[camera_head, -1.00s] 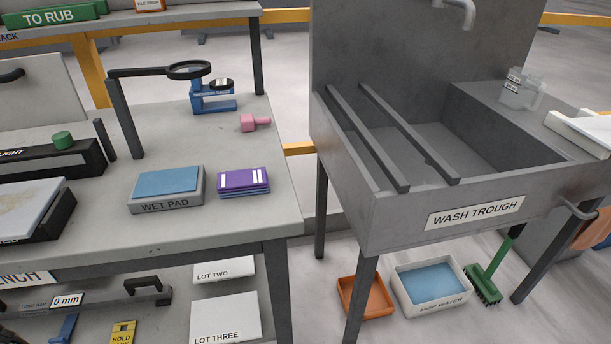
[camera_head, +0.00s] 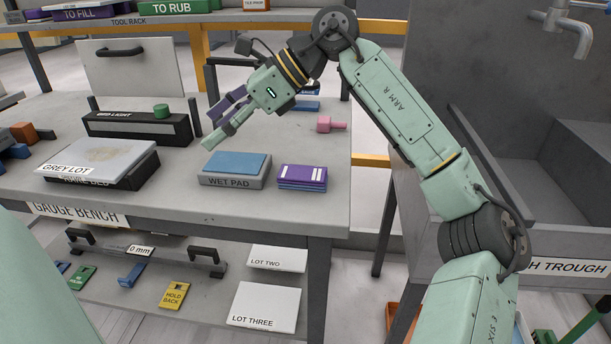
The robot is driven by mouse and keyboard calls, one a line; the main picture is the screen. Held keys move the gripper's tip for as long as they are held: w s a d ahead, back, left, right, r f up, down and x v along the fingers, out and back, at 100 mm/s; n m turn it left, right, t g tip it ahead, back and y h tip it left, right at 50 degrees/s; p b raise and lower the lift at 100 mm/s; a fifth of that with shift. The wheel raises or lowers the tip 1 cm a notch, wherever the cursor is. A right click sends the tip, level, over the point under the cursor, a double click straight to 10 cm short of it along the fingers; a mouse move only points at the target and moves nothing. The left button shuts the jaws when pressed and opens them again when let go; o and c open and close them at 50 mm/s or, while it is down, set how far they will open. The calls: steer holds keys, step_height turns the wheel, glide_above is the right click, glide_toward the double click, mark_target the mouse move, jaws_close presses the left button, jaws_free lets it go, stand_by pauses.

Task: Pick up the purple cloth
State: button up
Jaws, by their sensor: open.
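The purple cloth (camera_head: 302,173) is a flat, folded piece with white stripes. It lies on the bench top near the front right edge, on a blue layer, just right of the wet pad (camera_head: 233,182). My gripper (camera_head: 216,121) is open and empty. It hangs above the bench, up and to the left of the cloth in the picture, pointing down and left, apart from the cloth. Nothing hides the cloth.
A pink object (camera_head: 329,124) lies behind the cloth. The black bed light (camera_head: 140,127) and a grey slab (camera_head: 97,157) stand to the left. The wash trough (camera_head: 570,269) is at the right, partly behind my arm. Bench top around the cloth's right side is clear.

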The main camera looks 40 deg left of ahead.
steer(key=w+d+f+m+t+h, duration=0.1)
steer(key=w+d+f+t, duration=0.2)
steer(key=w, duration=0.5)
steer(key=m+t+h, duration=0.2)
glide_toward(306, 171)
steer(key=f, duration=0.1)
steer(key=a+f, duration=0.1)
steer(key=s+f, duration=0.1)
steer(key=shift+a+t+h, duration=0.3)
steer(key=shift+a, duration=0.05)
steer(key=p+x, duration=0.1)
steer(key=x, duration=0.4)
steer(key=shift+s+a+f, duration=0.15)
steer(key=shift+f, duration=0.2)
steer(key=shift+f, duration=0.25)
steer(key=shift+c, duration=0.3)
steer(key=shift+s+f, duration=0.1)
steer(key=c, duration=1.3)
steer(key=shift+o, duration=0.2)
